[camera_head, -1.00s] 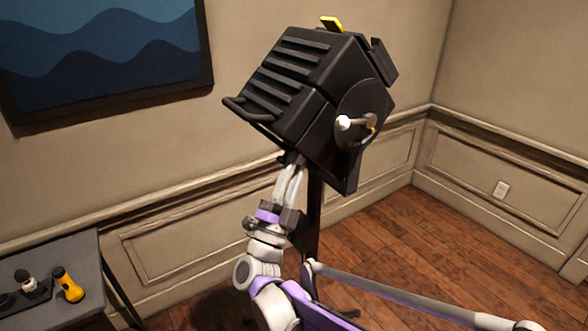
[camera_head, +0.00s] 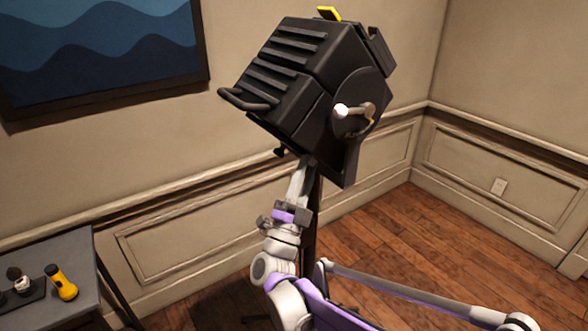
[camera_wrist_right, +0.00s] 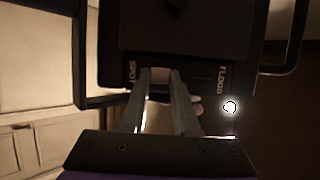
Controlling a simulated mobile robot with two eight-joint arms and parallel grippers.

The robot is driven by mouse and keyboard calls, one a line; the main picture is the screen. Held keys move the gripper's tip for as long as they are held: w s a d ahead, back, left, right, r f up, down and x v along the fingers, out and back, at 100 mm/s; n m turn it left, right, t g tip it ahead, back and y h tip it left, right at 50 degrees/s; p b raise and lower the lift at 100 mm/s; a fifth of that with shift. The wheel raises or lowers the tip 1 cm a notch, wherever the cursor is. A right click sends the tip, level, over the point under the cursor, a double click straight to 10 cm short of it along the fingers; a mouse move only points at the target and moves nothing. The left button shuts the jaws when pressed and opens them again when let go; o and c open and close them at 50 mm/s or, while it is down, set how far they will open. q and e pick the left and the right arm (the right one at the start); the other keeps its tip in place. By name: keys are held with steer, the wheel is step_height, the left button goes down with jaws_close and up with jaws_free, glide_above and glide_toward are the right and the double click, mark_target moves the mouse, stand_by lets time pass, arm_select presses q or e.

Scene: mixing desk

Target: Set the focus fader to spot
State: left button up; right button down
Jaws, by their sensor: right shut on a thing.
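The black spotlight (camera_head: 300,85) stands tilted on its stand. In the right wrist view its underside (camera_wrist_right: 185,30) carries a SPOT label (camera_wrist_right: 132,75) at the left and a FLOOD label (camera_wrist_right: 220,76) at the right. My right gripper (camera_head: 308,164) reaches up from below to that underside. In the right wrist view its fingertips (camera_wrist_right: 160,73) are between the labels, nearer SPOT. My left gripper is not in view.
A small black knob (camera_head: 280,152) hangs under the lamp, left of my gripper. A grey table (camera_head: 70,245) at the lower left bears a yellow flashlight (camera_head: 62,284).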

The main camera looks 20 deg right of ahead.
steer(key=shift+w+d+f, duration=0.2)
steer(key=shift+d+f, duration=0.4)
steer(key=shift+f, duration=0.1)
steer(key=c, duration=0.6)
jaws_free()
steer(key=shift+c, duration=0.2)
steer(key=b+v, duration=0.2)
steer(key=v, duration=0.8)
steer(key=shift+s+a+f, duration=0.15)
steer(key=shift+s+f, duration=0.1)
